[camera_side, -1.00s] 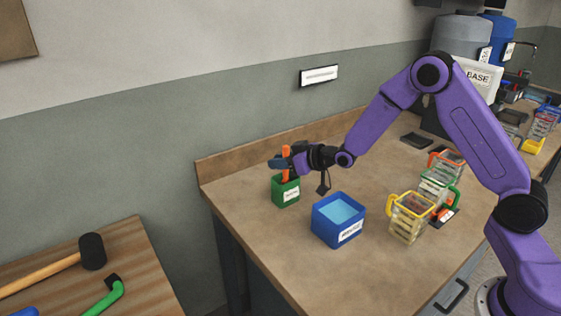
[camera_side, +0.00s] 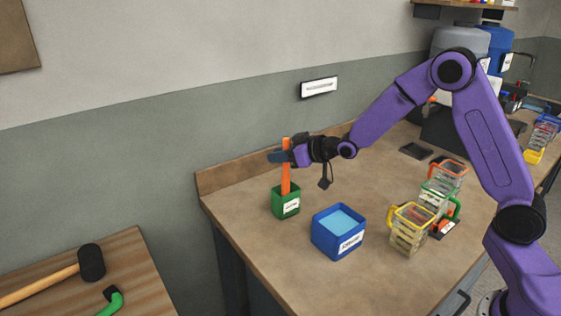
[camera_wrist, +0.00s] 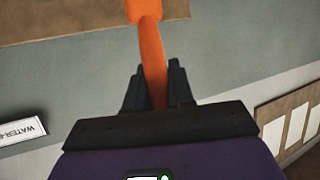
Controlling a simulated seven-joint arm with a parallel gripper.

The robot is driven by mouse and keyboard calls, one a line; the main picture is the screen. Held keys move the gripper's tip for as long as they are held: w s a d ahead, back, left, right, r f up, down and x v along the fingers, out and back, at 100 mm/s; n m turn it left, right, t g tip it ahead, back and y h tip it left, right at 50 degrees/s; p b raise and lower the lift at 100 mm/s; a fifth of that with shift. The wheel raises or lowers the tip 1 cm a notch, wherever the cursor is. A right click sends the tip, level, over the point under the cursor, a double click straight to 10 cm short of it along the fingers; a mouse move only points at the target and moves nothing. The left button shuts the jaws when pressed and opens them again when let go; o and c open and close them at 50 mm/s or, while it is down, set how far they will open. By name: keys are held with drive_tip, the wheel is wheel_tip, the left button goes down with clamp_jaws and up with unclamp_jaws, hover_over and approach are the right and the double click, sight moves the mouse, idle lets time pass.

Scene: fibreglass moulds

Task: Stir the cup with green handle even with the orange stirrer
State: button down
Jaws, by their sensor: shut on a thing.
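The orange stirrer (camera_side: 286,176) stands upright, its lower end inside or just over the green box (camera_side: 285,203); the box wall hides the tip. My gripper (camera_side: 284,156) is shut on the stirrer's upper part. In the wrist view, the stirrer (camera_wrist: 150,50) runs up between the two dark fingers (camera_wrist: 154,85). The clear cup with the green handle (camera_side: 438,196) stands at the right of the bench, between the cup with the orange handle (camera_side: 452,174) and the cup with the yellow handle (camera_side: 409,228).
A blue box (camera_side: 338,232) with light-blue contents stands in front of the green box, between it and the cups. A dark flat item (camera_side: 415,151) lies farther back. Bare bench top (camera_side: 270,255) lies left of the blue box. A mallet (camera_side: 90,262) lies on a separate table.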

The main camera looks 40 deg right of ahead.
drive_tip(key=shift+r, duration=2.75)
